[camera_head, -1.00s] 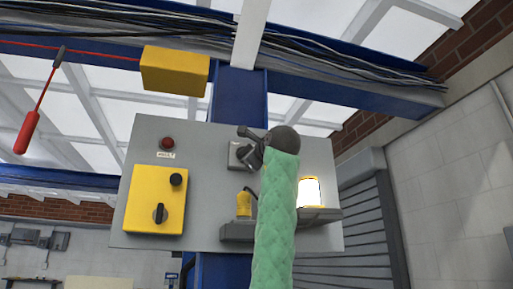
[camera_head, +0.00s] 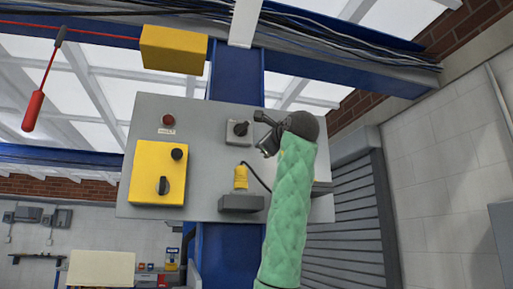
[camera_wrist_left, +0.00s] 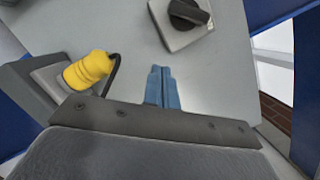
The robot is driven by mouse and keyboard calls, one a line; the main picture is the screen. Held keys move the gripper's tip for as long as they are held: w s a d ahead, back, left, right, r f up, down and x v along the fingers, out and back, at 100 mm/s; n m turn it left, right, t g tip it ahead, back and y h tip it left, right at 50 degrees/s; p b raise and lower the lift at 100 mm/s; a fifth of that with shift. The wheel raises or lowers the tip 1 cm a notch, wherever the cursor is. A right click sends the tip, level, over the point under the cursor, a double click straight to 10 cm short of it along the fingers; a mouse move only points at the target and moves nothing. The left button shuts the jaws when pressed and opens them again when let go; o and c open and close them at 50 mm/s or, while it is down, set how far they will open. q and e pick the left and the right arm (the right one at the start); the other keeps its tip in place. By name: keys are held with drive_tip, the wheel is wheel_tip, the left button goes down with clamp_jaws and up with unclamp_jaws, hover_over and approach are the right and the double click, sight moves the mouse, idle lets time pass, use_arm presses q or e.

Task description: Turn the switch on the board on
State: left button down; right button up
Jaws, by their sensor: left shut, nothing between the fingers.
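The grey board (camera_head: 210,165) hangs on a blue post. A small light square plate with a dark rotary switch (camera_head: 240,129) sits on its upper middle. The switch also shows at the top of the left wrist view (camera_wrist_left: 187,14), its dark handle tilted. My left gripper (camera_head: 266,146) is just right of the switch in the head view, apart from it, at the end of a green-sleeved arm. In the wrist view its blue fingers (camera_wrist_left: 163,88) are shut and empty, pointing at bare board below the switch. My right gripper is not in view.
A yellow box (camera_head: 158,172) with a dark knob and button is on the board's left, below a red indicator (camera_head: 168,119). A yellow plug (camera_head: 240,177) with a cable stands below the switch. My arm covers the board's right part.

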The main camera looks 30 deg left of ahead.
use_arm(q)
drive_tip(key=v, duration=0.4)
drive_tip(key=shift+s+d+r+b, duration=0.2)
drive_tip(key=shift+s+b, duration=0.15)
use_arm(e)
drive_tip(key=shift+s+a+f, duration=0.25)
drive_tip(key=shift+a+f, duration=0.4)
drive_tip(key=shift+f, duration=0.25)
use_arm(q)
drive_tip(key=shift+w, duration=0.1)
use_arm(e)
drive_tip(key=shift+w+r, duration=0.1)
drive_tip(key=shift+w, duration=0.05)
